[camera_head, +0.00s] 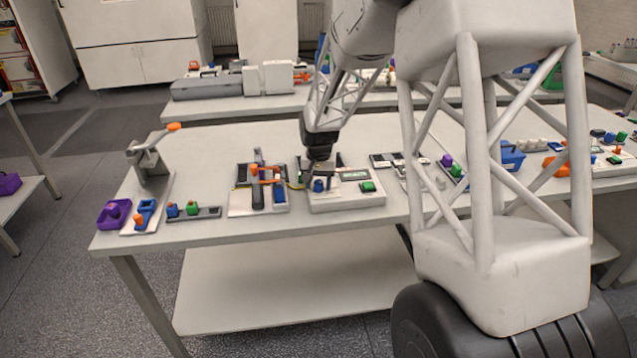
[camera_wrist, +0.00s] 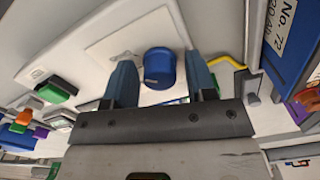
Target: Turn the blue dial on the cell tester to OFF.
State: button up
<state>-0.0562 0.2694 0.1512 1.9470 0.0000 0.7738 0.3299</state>
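The cell tester (camera_head: 345,202) is a pale box on the table, with a green button (camera_head: 367,187) and a small display (camera_head: 354,175). Its blue dial (camera_head: 319,185) is at the box's left, just below my gripper (camera_head: 318,163). In the wrist view, the round blue dial (camera_wrist: 160,66) sits on a white plate (camera_wrist: 112,42), and the green button (camera_wrist: 55,89) is to the left. My gripper (camera_wrist: 161,60) is open, with one blue finger on each side of the dial and gaps visible. I cannot tell how deep the fingers reach. The plate's markings are unreadable.
Left of the tester stands a fixture with an orange handle (camera_head: 264,174). A blue block labelled "No. 72" (camera_wrist: 292,42) and a yellow cable (camera_wrist: 232,62) are at the right in the wrist view. The table's front strip (camera_head: 300,228) is clear.

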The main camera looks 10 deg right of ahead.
jog(key=c, duration=0.7)
jog(key=shift+c, duration=0.2)
jog(key=shift+n, duration=0.3)
jog(key=n, duration=0.7)
jog(key=shift+n, duration=0.3)
jog(key=n, duration=0.4)
jog(key=shift+n, duration=1.9)
